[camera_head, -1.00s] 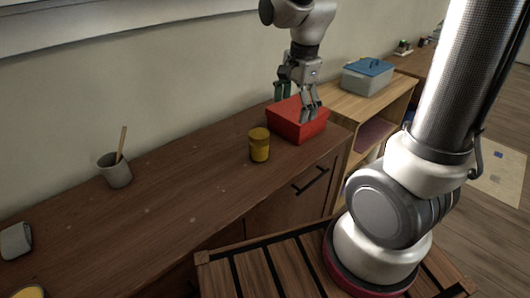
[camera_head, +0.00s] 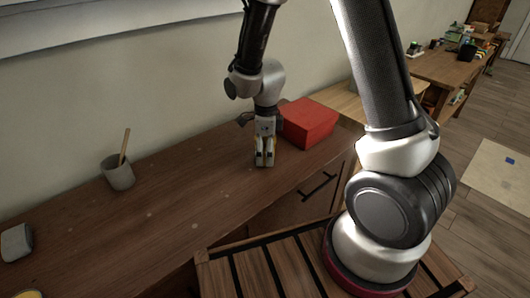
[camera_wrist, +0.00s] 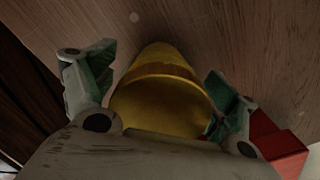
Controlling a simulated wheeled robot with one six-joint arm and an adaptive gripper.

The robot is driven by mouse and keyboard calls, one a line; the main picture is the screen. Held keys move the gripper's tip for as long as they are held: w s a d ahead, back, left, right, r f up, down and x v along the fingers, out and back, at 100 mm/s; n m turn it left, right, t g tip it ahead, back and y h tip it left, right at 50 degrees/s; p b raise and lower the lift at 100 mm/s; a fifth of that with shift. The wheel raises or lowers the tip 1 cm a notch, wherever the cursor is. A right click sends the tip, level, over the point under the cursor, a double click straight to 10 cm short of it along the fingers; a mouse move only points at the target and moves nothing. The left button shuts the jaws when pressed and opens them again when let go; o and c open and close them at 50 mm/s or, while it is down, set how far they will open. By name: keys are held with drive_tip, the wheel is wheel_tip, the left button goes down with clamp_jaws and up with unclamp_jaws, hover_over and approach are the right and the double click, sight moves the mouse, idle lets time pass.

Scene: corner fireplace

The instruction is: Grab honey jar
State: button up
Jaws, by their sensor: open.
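The honey jar is a yellow jar with a darker band near its top (camera_wrist: 165,95); it stands on the brown wooden counter (camera_head: 190,190). In the wrist view it sits between the two green-padded fingers of my gripper (camera_wrist: 163,75), which are open on either side of it. A gap shows on the left; on the right the finger is very close, and I cannot tell whether it touches. In the head view my gripper (camera_head: 265,158) points down over the jar and hides most of it, with only yellow slivers showing.
A red box (camera_head: 309,122) stands close to the right of my gripper, also at the wrist view's lower right (camera_wrist: 277,142). A grey cup with a wooden stick (camera_head: 119,173) stands to the left. The wall is behind. The counter between cup and gripper is clear.

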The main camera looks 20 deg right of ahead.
drive_tip(key=shift+f, duration=0.2)
drive_tip(key=c, duration=1.2)
drive_tip(key=shift+r, duration=0.1)
drive_tip(key=shift+c, duration=0.4)
